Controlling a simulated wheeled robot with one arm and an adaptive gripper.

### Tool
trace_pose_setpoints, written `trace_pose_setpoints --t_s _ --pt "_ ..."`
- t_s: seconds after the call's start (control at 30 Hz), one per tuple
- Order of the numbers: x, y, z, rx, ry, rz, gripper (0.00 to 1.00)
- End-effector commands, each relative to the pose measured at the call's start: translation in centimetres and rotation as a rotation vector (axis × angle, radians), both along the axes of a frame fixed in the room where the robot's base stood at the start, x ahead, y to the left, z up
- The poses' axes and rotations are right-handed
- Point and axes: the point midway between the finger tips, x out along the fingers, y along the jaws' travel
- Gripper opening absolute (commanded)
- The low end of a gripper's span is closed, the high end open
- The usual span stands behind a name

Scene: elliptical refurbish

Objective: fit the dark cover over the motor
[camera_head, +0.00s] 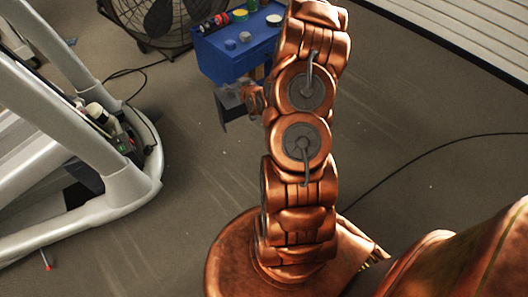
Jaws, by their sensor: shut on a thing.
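My gripper (232,92) is just below the blue box, partly hidden by my copper arm. It is shut on the dark cover (231,114), an angular dark piece that hangs beneath it, clear of the machine. The fingertips are too small to make out well. The motor (97,112) appears to be among the exposed parts in the open housing of the white elliptical machine (130,188) at the left. It is well to the left of my gripper and the cover, with bare floor between them.
A blue box (225,65) with several cans and jars on top stands behind my gripper. A fan (150,18) is at the upper left. Cables cross the floor. A slatted surface (470,30) is at upper right.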

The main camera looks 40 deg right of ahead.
Motion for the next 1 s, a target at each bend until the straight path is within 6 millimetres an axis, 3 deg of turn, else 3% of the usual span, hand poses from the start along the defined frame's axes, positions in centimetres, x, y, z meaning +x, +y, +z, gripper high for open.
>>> trace_pose_setpoints --t_s 0.03,0.1,0.4,0.7,1.0 --pt "-0.9 -1.1 -2.6 0.0 0.001 -0.013 0.0" --pt "-2.0 -2.1 -4.7 0.0 0.0 -0.023 0.0" --pt "-7.1 -5.8 -13.6 0.002 -0.001 -0.07 0.0" --pt "-12.3 -8.1 -21.9 0.002 -0.002 -0.121 0.0" --pt "-15.8 -9.0 -26.8 0.0 -0.003 -0.156 0.0"
